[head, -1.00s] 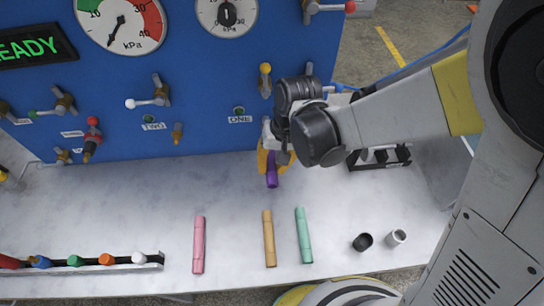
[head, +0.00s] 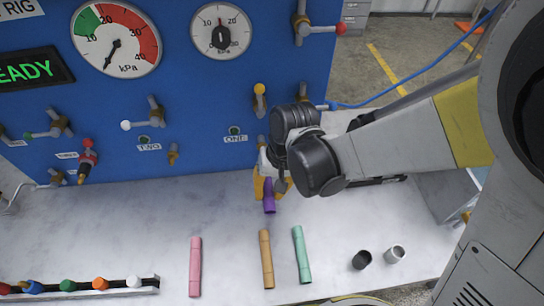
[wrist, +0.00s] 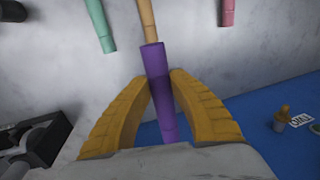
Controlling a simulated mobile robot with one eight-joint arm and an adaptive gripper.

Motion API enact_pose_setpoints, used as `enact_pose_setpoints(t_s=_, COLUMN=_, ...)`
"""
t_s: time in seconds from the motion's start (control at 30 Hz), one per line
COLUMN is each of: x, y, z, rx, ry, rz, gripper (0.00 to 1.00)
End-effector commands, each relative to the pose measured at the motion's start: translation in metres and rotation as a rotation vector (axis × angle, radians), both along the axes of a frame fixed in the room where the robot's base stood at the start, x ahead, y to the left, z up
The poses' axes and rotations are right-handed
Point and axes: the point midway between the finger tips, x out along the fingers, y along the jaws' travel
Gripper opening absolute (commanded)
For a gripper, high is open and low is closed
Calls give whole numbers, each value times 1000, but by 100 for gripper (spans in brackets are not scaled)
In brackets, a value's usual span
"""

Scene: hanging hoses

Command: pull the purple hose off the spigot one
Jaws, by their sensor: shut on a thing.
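The purple hose (head: 269,201) hangs in front of the blue panel, below and right of the label ONE (head: 236,139). My gripper (head: 269,186) has its yellow fingers around the hose. In the wrist view, the purple hose (wrist: 157,66) runs between the two ribbed fingers of my gripper (wrist: 161,84), which is shut on it. One end of the hose sticks out past the fingertips. Spigot one is hidden behind my gripper and wrist, so I cannot tell whether the hose is still on it.
Pink (head: 195,267), tan (head: 266,259) and green (head: 301,254) hoses lie on the pale bench (head: 220,220). Two small cups (head: 362,260) stand to the right. A rack (head: 80,289) of coloured plugs is at front left. Valve handles (head: 148,124) jut from the panel.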

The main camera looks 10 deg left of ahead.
Motion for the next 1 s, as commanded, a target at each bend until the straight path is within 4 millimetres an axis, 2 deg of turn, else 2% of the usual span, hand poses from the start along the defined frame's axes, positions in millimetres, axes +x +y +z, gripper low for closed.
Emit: enact_pose_setpoints(t_s=1.0, x=0, y=0, z=67, rx=0, ry=0, rz=0, gripper=0)
